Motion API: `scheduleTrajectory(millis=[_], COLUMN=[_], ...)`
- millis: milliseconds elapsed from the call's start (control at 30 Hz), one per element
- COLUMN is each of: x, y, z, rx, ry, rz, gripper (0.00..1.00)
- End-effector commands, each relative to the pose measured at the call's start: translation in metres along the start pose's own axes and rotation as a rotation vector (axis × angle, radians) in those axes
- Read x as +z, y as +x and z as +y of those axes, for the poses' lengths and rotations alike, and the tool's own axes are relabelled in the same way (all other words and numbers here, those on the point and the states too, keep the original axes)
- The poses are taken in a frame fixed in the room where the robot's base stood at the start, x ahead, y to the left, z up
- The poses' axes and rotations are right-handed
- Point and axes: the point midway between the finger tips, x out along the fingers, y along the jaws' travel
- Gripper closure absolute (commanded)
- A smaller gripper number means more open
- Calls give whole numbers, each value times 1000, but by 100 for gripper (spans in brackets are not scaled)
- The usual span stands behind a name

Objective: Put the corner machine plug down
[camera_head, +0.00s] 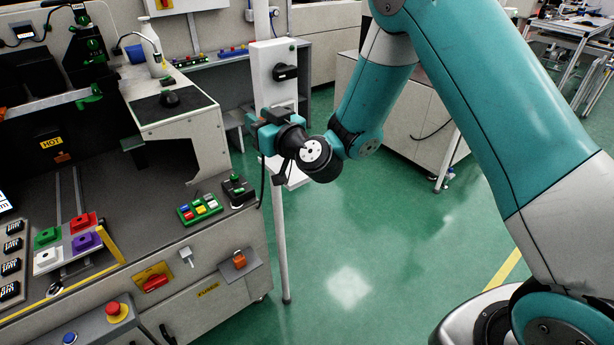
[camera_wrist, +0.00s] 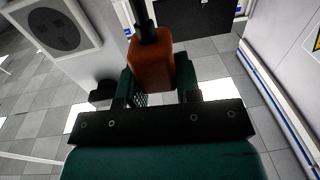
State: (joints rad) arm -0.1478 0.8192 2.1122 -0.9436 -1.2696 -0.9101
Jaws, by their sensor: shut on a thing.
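The corner machine plug (camera_wrist: 151,62) is an orange block with a black cable at its far end. In the wrist view it sits between the green fingers of my gripper (camera_wrist: 156,78), which is shut on it. In the head view my gripper (camera_head: 265,122) holds it in the air, in front of the white post box with a black rotary switch. Only a little of the plug shows there, and the fingers hide the rest. I cannot tell whether it touches the box.
A white box (camera_head: 262,72) with a black switch stands on a thin post. Left is a workbench with coloured blocks (camera_head: 84,242), a button panel (camera_head: 200,209) and an orange piece (camera_head: 239,260) on a front bracket. Green floor (camera_head: 350,240) is clear below my arm.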

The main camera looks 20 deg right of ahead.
Motion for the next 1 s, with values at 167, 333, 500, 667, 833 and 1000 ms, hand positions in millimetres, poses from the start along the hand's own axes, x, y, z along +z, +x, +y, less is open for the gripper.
scheduleTrajectory(millis=[167,333,500,667,833,1000], x=[26,37,69,86,111,124], y=[2,1,0,-1,-2,-2], z=[68,92,94,93,94,94], rx=[55,76,78,78,78,78], ry=[-6,-3,-1,-4,-2,-5], rz=[-14,-32,-34,-31,-33,-30], gripper=[100,100,100,100,100,100])
